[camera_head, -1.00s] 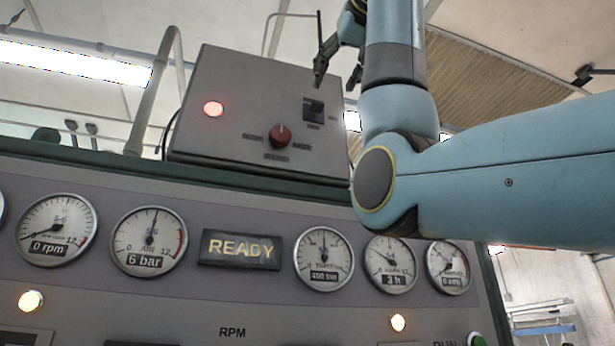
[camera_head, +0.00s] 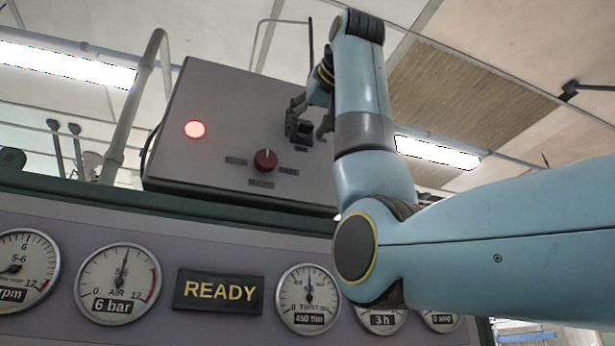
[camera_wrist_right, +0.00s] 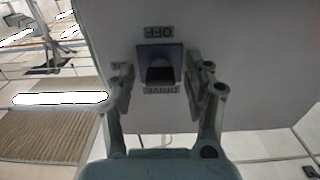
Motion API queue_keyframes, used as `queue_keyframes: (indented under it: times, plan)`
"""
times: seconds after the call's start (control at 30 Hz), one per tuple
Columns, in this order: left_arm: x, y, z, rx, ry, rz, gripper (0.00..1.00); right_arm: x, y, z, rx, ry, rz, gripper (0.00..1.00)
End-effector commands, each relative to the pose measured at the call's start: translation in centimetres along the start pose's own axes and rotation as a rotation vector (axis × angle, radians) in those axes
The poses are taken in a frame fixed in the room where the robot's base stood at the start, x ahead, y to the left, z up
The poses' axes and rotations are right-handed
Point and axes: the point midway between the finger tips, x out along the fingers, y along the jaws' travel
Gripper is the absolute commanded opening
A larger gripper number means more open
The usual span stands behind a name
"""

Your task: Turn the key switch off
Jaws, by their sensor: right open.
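The key switch (camera_head: 303,132) is a small dark square unit on the upper right of the sloped grey box (camera_head: 225,105). In the right wrist view it is a blue-black square with a dark key piece (camera_wrist_right: 160,70), between labels that read OFF and DRIVE upside down. My right gripper (camera_head: 307,127) is open at the box face, with a finger on each side of the switch. In the wrist view the fingers (camera_wrist_right: 160,78) flank it with gaps, so they appear not to grip the key. My left gripper is not in view.
A red rotary knob (camera_head: 265,160) and a lit red lamp (camera_head: 195,129) are on the same box. Below is a console with several gauges and a lit READY sign (camera_head: 218,290). A grey pipe (camera_head: 135,105) rises left of the box.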

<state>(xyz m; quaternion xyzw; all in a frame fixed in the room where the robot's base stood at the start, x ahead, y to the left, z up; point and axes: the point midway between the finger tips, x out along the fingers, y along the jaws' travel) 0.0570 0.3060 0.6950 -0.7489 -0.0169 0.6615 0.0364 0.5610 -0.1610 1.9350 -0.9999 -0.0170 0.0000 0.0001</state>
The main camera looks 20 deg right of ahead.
Motion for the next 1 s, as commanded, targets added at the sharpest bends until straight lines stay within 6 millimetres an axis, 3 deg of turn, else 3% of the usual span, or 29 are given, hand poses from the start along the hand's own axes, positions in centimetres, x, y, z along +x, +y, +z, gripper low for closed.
queue_keyframes:
  times: [0.1,0.5,1.0]
  plan:
    - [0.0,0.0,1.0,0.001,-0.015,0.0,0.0,0.0,0.0,0.1,0.0,0.0,0.0,0.52]
    - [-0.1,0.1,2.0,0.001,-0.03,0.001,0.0,0.0,0.0,0.0,0.0,0.0,0.0,0.0]
    - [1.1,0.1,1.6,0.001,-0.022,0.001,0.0,-0.1,0.0,0.1,-0.132,0.001,0.001,0.0]
